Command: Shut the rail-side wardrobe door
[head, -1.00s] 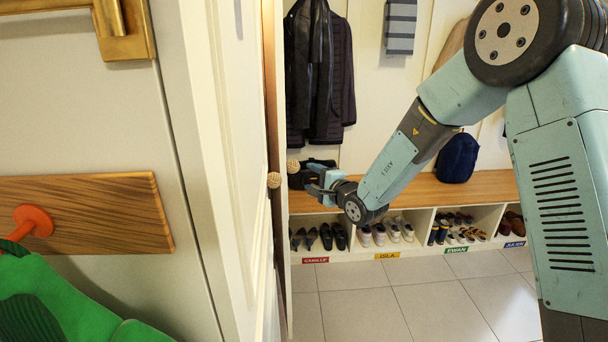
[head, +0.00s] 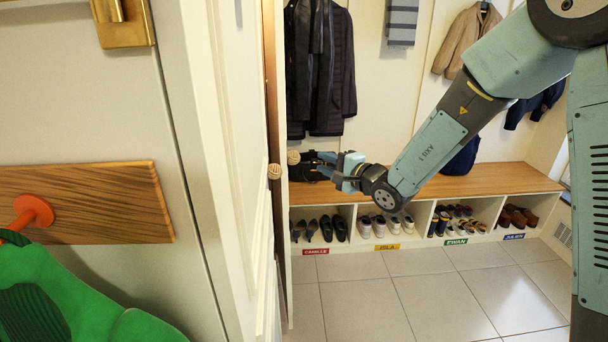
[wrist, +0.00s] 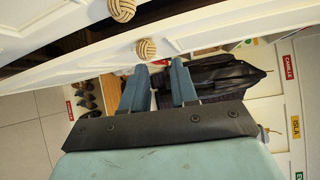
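The wardrobe's white doors are seen almost edge-on in the head view. The nearer door (head: 256,215) has a round woven knob (head: 274,171); a second woven knob (head: 293,157) shows just behind, beside a thin door edge (head: 286,240). In the wrist view two white door panels carry knobs (wrist: 122,10) and (wrist: 147,48), with a dark gap between the panels at left. I cannot tell which door is the rail-side one. My gripper (head: 328,165) is right of the knobs. Its blue fingers (wrist: 160,85) are apart and empty, below the lower knob in the wrist view.
A bench (head: 460,184) with shoe cubbies and name labels runs along the back wall, dark jackets (head: 322,70) hanging above. A wooden board (head: 110,205) with an orange peg (head: 35,210) and a green garment (head: 70,300) is close at left. The tiled floor (head: 430,295) is clear.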

